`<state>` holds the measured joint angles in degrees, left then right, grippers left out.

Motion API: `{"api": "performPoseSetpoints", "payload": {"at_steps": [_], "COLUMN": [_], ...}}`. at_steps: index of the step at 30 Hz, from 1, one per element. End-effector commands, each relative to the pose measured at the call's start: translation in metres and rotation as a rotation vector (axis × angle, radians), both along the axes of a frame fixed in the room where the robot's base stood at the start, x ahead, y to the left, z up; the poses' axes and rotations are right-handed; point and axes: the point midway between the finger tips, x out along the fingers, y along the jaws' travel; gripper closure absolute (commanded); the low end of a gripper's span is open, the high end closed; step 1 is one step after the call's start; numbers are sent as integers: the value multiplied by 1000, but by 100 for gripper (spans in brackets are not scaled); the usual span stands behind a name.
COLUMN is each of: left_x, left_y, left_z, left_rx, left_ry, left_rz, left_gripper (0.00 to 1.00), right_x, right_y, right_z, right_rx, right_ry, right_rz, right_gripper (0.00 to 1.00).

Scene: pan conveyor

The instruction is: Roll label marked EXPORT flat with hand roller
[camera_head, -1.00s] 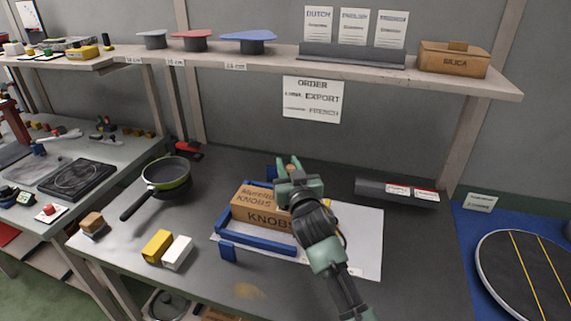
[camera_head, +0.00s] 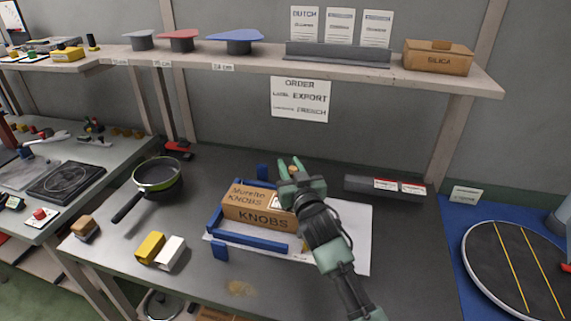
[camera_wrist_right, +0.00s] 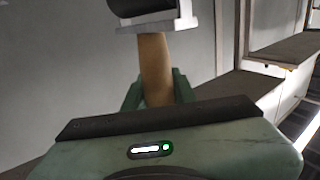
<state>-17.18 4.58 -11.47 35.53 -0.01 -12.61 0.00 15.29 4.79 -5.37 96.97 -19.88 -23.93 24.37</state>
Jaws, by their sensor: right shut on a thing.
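My right gripper (camera_head: 291,166) is shut on the wooden handle (camera_wrist_right: 154,68) of the hand roller, whose dark roller (camera_wrist_right: 140,10) shows at the top of the right wrist view. In the head view the gripper is at the right end of the cardboard KNOBS box (camera_head: 265,221) and hides part of it. A small pale patch, perhaps a label (camera_head: 287,201), shows on the box top beside the gripper; its print is unreadable. Whether the roller touches it cannot be told. My left gripper is not in view.
The box sits in a blue frame (camera_head: 250,239) over a white sheet (camera_head: 357,225). A grey holder (camera_head: 357,186) with two labels lies behind right. A pan (camera_head: 157,176) and yellow and white blocks (camera_head: 150,247) are left. A shelf (camera_head: 262,66) runs above.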

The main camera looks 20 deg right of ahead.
Motion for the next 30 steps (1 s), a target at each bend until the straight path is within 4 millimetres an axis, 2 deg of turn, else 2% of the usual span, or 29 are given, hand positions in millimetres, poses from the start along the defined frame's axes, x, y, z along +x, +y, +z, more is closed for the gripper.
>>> {"api": "performPoseSetpoints", "payload": {"at_steps": [8, 30], "left_x": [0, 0], "left_y": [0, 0], "left_z": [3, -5], "left_rx": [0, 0], "left_ry": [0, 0], "left_rz": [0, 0], "left_gripper": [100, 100], "right_x": [-3, 11], "right_y": [-5, 16], "right_z": [-2, 0], "right_rx": [-2, 0], "right_ry": [4, 1], "right_rz": [-2, 0], "right_gripper": [100, 100]}}
